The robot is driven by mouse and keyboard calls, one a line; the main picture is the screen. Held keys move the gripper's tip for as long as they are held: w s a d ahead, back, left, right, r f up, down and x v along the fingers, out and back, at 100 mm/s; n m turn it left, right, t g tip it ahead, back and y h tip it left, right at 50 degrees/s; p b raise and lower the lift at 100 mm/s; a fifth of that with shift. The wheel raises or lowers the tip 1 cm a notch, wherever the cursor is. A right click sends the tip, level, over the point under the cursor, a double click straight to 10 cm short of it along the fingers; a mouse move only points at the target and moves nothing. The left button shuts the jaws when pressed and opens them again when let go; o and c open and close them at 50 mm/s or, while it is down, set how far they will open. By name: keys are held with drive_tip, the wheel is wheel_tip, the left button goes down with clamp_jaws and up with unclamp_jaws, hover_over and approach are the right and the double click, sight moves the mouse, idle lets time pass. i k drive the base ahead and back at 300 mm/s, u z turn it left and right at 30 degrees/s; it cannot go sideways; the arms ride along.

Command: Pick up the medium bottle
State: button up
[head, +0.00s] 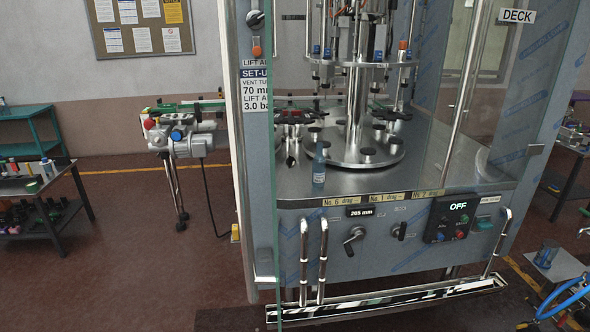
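A single bluish, see-through bottle (319,166) stands upright on the steel deck of the filling machine (440,172), at the front left of the round turntable. Its neck is narrow and its top looks dark. Several small bottles (45,168) stand on a dark table at the far left, too small to compare in size. I cannot tell from this view alone which bottle is the medium one. My gripper is not in view.
A clear panel edge and steel post (240,150) rise left of the deck bottle. Filling heads (325,75) hang above the turntable (385,155). Two upright handles (313,260) and a steel rail (390,300) project at the front. Open brown floor (130,250) lies to the left.

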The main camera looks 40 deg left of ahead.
sight(318, 164)
drive_tip(key=u, duration=0.3)
drive_tip(key=i, duration=0.55)
drive_tip(key=u, duration=0.85)
drive_tip(key=i, duration=0.65)
drive_tip(key=u, duration=0.4)
drive_tip(key=k, duration=0.9)
drive_tip(key=u, duration=0.1)
drive_tip(key=i, duration=0.35)
drive_tip(key=u, duration=0.05)
